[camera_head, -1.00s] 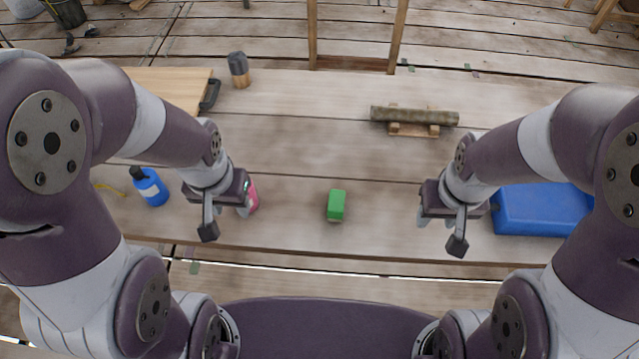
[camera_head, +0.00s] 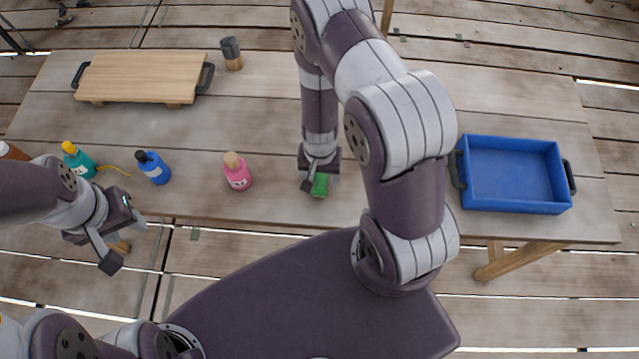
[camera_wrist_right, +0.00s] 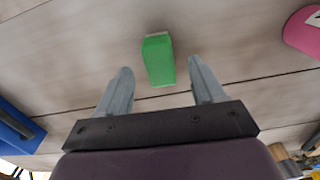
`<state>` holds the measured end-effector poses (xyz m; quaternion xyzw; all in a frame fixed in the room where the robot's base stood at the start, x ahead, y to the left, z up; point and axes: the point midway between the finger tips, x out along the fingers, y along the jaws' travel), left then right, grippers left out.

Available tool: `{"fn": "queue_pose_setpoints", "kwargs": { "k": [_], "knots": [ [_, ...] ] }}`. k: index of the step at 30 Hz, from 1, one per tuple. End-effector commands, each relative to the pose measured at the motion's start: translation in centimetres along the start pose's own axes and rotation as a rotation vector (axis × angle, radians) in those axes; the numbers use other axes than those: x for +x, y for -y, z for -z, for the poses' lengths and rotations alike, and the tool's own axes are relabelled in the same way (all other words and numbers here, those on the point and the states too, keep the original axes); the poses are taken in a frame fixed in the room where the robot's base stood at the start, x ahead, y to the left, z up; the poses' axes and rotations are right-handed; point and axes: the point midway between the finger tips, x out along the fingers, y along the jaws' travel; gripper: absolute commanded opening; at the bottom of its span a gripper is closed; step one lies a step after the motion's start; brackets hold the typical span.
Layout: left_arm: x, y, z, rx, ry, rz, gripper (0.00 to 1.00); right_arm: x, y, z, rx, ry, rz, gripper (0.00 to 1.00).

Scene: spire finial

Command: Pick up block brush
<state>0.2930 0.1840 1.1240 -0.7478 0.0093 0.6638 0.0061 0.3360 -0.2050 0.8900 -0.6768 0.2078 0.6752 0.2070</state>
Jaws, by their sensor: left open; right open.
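The block brush, a small green block (camera_head: 319,188) with a pale strip at its end, lies on the table. It also shows in the right wrist view (camera_wrist_right: 159,60). My right gripper (camera_head: 318,184) is over it, partly hiding it in the head view. In the right wrist view its open fingers (camera_wrist_right: 160,88) point toward the block, one to each side, with gaps between. The block sits mostly ahead of the fingertips. My left gripper (camera_head: 122,246) is open and empty off the front edge of the table at the left.
A pink bottle (camera_head: 237,172) stands left of the brush. Blue (camera_head: 154,168) and teal (camera_head: 79,161) bottles stand further left. A blue tray (camera_head: 515,178) is at the right. A wooden board (camera_head: 142,77) and a dark-topped cylinder (camera_head: 231,54) are at the back left.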

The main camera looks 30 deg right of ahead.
Motion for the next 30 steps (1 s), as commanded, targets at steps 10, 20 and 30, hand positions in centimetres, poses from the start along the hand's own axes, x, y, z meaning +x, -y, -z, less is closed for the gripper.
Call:
{"fn": "queue_pose_setpoints", "kwargs": {
  "k": [10,20,30],
  "knots": [
    [0.6,0.0,0.0,0.0,-0.001,0.0,0.43,5.2,-0.1,0.2,-0.001,0.0,0.001,0.68],
    [0.5,0.0,0.0,0.0,-0.001,0.0,0.43,5.5,-0.1,0.2,-0.002,0.0,0.001,0.42],
    [0.5,0.0,0.0,0.0,-0.001,0.0,0.43,5.4,-0.1,0.2,-0.002,0.0,0.001,0.12]
  ]
}}
